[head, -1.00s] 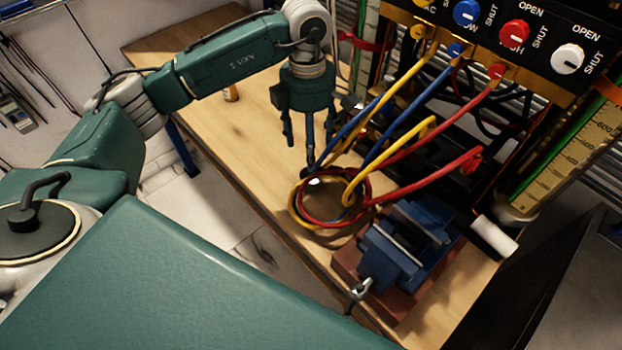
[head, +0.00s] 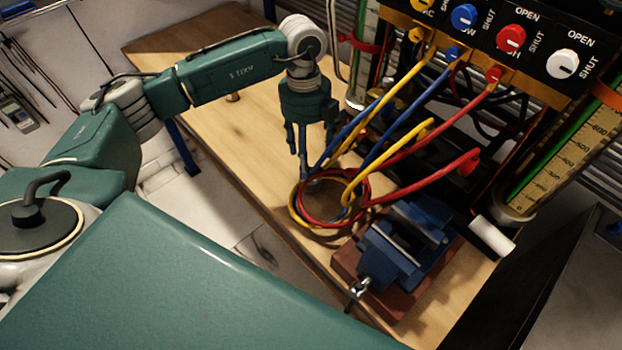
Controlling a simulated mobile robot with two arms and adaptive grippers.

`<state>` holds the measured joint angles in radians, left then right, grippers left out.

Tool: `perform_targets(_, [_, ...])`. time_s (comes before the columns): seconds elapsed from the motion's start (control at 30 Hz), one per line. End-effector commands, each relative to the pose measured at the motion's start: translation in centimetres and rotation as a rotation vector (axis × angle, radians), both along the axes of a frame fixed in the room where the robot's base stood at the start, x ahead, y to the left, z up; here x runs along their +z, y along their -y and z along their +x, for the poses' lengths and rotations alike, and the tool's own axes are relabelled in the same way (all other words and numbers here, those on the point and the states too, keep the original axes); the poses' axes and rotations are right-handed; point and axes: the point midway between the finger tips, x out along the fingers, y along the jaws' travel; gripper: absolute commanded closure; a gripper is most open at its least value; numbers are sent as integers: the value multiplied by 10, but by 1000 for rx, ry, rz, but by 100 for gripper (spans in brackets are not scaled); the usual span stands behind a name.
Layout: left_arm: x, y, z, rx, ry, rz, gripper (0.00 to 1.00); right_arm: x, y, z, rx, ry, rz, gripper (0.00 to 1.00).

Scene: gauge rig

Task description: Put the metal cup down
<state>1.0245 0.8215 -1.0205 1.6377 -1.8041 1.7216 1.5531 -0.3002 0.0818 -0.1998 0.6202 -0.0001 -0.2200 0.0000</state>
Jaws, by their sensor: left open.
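My left gripper (head: 308,160) points down over the wooden bench, open, its fingers spread just behind the coil of hoses. A small greyish, shiny shape (head: 313,185), which may be the metal cup, shows low at the fingertips by the coil's back edge. It is mostly hidden by the fingers and hoses, so I cannot tell its outline or whether a finger touches it. My right gripper is not in view.
Red, yellow and blue hoses (head: 420,173) run from the valve panel (head: 530,40) to a coil (head: 296,214) on the bench (head: 215,128). A blue vise (head: 395,250) stands in front. A small brass piece (head: 232,97) is further back.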

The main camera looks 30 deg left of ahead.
Motion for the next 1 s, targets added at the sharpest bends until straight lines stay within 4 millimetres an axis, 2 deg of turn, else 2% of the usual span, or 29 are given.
perform_targets(0.1, [-17, 2, -2, -1, -3, 0, 35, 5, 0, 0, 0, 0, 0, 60])
perform_targets(0.37, [-38, 4, -2, -3, -3, 0, 35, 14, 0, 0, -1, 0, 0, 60])
perform_targets(0.5, [-59, 5, -1, -3, -3, 0, 35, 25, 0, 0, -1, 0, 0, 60])
perform_targets(0.6, [-73, 6, -1, -4, -1, 0, 35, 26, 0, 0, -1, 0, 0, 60])
perform_targets(0.9, [-80, 6, -1, -4, 2, 0, 35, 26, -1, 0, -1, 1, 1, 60])
perform_targets(0.93, [-80, 6, -1, -4, 2, 0, 37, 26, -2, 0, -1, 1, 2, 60])
perform_targets(1.0, [-80, 6, -1, -4, 1, 0, 50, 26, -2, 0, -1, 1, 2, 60])
